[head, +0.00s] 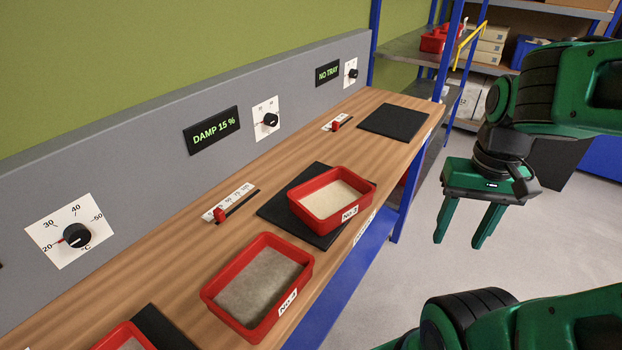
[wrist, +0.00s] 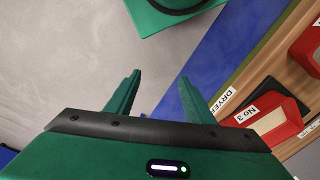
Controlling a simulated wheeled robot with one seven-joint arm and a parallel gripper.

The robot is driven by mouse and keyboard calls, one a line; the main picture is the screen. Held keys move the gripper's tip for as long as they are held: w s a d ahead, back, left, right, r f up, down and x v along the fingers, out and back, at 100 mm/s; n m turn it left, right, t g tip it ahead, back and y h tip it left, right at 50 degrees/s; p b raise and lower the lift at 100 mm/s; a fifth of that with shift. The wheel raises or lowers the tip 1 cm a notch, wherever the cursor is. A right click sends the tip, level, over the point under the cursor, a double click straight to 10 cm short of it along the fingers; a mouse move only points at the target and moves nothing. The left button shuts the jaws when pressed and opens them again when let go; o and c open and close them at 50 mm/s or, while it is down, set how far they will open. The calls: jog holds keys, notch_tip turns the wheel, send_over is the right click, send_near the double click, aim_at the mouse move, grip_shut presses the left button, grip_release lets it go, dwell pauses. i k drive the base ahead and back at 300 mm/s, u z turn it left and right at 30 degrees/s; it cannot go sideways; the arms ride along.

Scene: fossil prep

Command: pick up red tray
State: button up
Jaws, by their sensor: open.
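Several red trays stand along the wooden bench in the head view. One red tray (head: 316,222) with pale sandy contents sits on a black mat (head: 274,209); its label reads No.3 in the wrist view (wrist: 272,133). A nearer red tray (head: 234,318) with greyer contents stands on bare wood; its label is hard to read. A third red tray (head: 104,341) is cut off at the bottom edge. My gripper (head: 458,243) is open and empty over the floor, right of the bench and apart from every tray. Its two fingers also show in the wrist view (wrist: 160,76).
An empty black mat (head: 393,122) lies at the bench's far end, beneath a NO TRAY display (head: 328,73). Another display (head: 212,130) reads DAMP 15 %. Dials and sliders line the back. Shelves (head: 420,47) stand beyond. The floor (head: 430,275) beside the bench is clear.

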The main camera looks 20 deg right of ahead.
aim_at(328, 200)
jog(key=u, duration=0.25)
jog(key=k, duration=1.9)
jog(key=z, duration=0.75)
jog(key=i, duration=1)
jog(key=u, duration=0.05)
